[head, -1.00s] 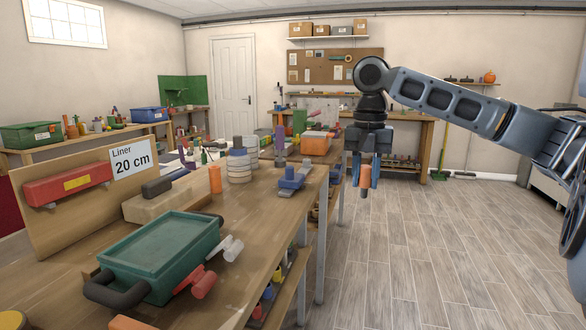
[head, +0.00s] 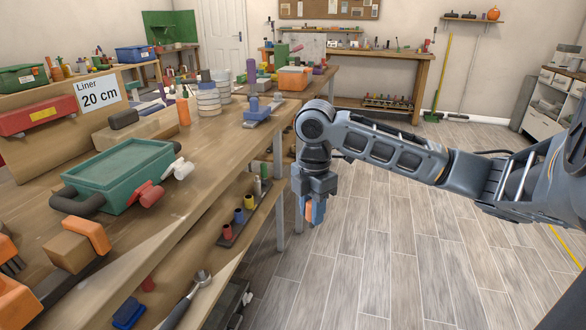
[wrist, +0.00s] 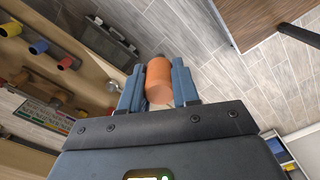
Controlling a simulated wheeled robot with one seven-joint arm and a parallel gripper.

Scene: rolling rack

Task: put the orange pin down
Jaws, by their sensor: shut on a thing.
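The orange pin (head: 308,211) is between the blue-grey fingers of my gripper (head: 315,216). In the wrist view the orange pin (wrist: 159,78) shows as a short cylinder with a finger pressed on each side. My gripper (wrist: 157,88) is shut on it and points down. It hangs over the floor, just right of the workbench's edge, near the height of the lower shelf. The pin's far end is hidden in the wrist view.
The workbench (head: 222,150) carries a green lidded box (head: 120,172). A dark rack (head: 233,237) with several coloured pins stands on the lower shelf (head: 190,240). A bench leg (head: 279,190) is close left of my gripper. The floor (head: 400,240) is open on the right.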

